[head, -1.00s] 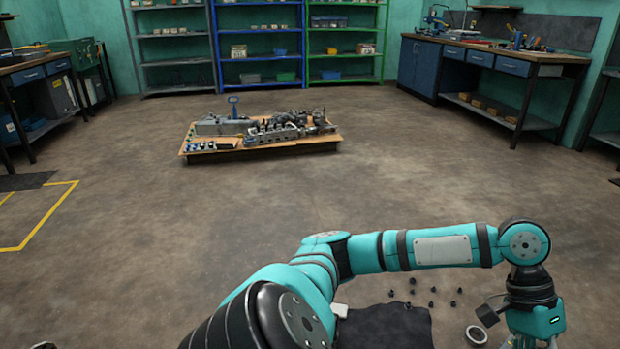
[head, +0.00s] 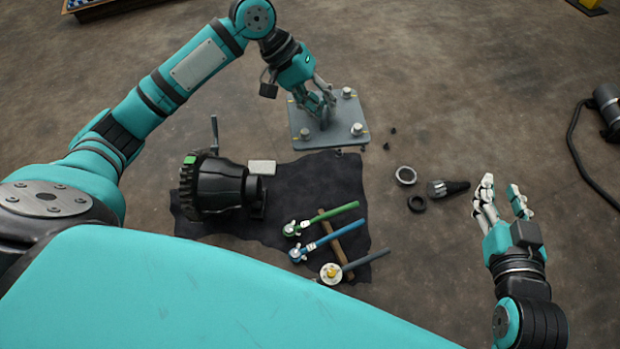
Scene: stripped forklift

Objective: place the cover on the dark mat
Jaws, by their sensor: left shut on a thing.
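The cover is a flat grey square plate (head: 303,131) with upright knobs at its corners. My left gripper (head: 325,118) is shut on the middle of the cover from above. The cover is at the far edge of the dark mat (head: 340,180), mostly beyond it. I cannot tell whether its near edge is above the mat or touching anything. My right gripper (head: 503,188) is open and empty, right of the mat, with its fingers pointing away from me.
A black motor-like unit (head: 215,187) stands on the mat's left side, with a pale block (head: 262,167) near it. Green (head: 330,218) and blue (head: 327,242) handled tools lie on the near right. Rings (head: 405,176) and a dark shaft (head: 448,188) lie on the floor. The mat's middle is bare.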

